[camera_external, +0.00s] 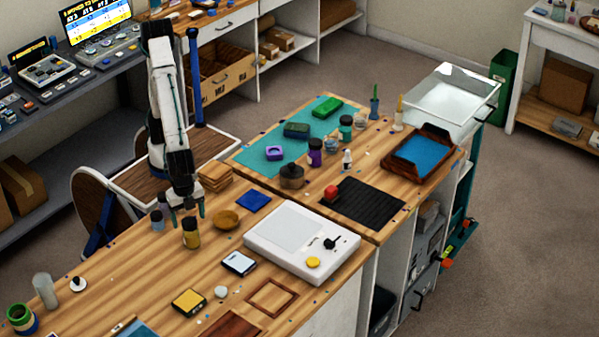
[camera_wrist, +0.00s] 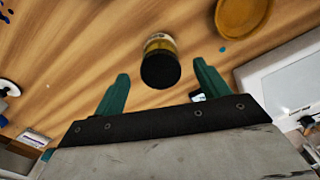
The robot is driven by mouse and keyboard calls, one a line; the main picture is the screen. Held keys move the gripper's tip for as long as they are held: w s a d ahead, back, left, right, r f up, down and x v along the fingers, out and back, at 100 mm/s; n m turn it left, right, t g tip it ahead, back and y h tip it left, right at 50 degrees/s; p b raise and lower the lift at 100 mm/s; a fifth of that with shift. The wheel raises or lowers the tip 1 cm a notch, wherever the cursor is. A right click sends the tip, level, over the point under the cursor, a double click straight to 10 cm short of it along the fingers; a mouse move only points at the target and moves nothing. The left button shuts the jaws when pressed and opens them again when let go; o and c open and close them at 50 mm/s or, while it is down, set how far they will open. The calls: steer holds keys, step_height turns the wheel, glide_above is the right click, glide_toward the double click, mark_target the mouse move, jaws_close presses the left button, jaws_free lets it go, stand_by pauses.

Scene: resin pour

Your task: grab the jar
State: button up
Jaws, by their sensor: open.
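An amber jar with a black lid (camera_external: 191,236) stands upright on the wooden table, just below my gripper. My gripper (camera_external: 187,207) points down above it, and its fingertips hide part of the lid in the external view. In the wrist view the jar (camera_wrist: 160,62) shows lid-first between the two teal fingers of my gripper (camera_wrist: 161,72). There is a gap on both sides, and the gripper is open and empty. A purple jar (camera_external: 315,156) and a teal jar (camera_external: 346,130) with dark lids stand farther back on the table.
Stacked wooden coasters (camera_external: 215,178) lie behind, and a white scale (camera_external: 325,265) sits farther right.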

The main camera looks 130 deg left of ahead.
mark_target(189, 222)
step_height(189, 222, down, 5)
steer(key=shift+w+r, duration=0.1)
steer(key=shift+w, duration=0.05)
steer(key=c, duration=1.1)
steer(key=shift+r, duration=0.15)
